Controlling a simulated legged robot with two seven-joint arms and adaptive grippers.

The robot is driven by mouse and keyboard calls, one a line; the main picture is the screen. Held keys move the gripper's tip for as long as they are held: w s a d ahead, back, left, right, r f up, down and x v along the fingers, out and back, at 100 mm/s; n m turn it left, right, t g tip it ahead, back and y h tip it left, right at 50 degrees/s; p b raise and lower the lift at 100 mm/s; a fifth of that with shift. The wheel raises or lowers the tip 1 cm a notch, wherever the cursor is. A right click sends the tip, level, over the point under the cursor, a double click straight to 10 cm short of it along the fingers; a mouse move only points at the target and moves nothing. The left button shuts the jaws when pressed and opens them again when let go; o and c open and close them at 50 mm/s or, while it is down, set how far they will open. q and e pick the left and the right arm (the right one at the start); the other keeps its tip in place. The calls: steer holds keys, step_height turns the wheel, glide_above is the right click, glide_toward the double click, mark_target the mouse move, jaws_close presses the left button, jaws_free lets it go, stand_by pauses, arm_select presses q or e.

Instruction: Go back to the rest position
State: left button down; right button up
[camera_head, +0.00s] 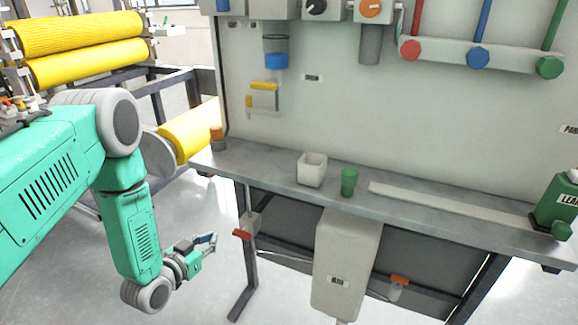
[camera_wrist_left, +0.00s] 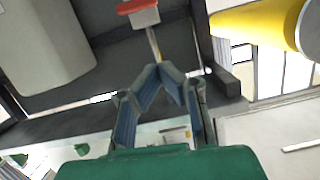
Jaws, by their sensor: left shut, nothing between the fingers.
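My left arm comes in from the left in the head view, teal with grey joints. My left gripper (camera_head: 208,242) hangs low in front of the bench, left of the bench leg, and touches nothing. In the left wrist view its fingers (camera_wrist_left: 170,72) come together at the tips with nothing between them. My right gripper is not in the head view.
A grey bench (camera_head: 262,168) bears a white cup (camera_head: 312,169), a green cup (camera_head: 348,181), a pale strip (camera_head: 440,203) and a green bottle (camera_head: 556,204). A white bin (camera_head: 345,262) hangs below. Yellow rollers (camera_head: 85,66) stand at the left. Open floor (camera_head: 85,275) lies in front.

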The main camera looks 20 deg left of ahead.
arm_select(q)
steer(key=s+d+f+g, duration=0.7)
steer(key=s+d+f, duration=0.1)
steer(key=s, duration=0.4)
steer(key=s+d+n+g, duration=0.1)
steer(key=s+g, duration=0.6)
steer(key=s, duration=1.1)
steer(key=shift+s+d+f+g+y, duration=0.15)
steer(key=shift+d+g+y, duration=0.2)
steer(key=shift+d, duration=0.3)
